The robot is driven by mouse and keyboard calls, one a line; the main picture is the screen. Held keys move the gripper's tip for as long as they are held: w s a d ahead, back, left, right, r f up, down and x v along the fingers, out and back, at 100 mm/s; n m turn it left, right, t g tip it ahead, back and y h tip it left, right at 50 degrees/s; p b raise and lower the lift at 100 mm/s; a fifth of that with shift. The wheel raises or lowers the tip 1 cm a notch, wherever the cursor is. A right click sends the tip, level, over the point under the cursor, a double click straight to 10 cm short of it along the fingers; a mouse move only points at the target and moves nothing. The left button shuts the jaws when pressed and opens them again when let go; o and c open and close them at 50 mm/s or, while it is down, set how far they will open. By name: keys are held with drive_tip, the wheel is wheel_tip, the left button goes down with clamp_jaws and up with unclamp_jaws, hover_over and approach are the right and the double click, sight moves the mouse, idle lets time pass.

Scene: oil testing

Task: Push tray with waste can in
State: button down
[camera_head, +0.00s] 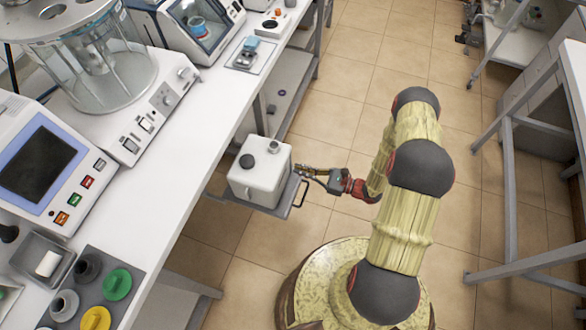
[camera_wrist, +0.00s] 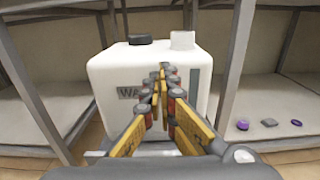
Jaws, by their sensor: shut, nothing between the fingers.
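The waste can (camera_head: 260,172) is a white, boxy canister with a black cap and a white neck on top. It stands upright on a grey pull-out tray (camera_head: 283,207) that sticks out from under the white bench. The tray has a dark handle at its outer edge. My gripper (camera_head: 303,170) is shut and empty at the right side of the can, by the tray's handle end. In the wrist view my gripper (camera_wrist: 162,80) points at the can (camera_wrist: 120,75), whose label is partly hidden by the fingers. Contact between fingers and can cannot be told.
The white bench (camera_head: 185,140) holds several instruments, a glass vessel and coloured caps. Under it, a shelf (camera_head: 290,85) carries small purple and grey items. Another table frame (camera_head: 510,170) stands at the right. The tiled floor (camera_head: 370,60) between is clear.

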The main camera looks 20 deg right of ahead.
sight(285, 165)
drive_tip(key=shift+x, duration=1.5)
drive_tip(key=b+x, duration=0.4)
drive_tip(key=x, duration=2.2)
drive_tip(key=shift+w+a, duration=0.15)
drive_tip(key=shift+w, duration=0.05)
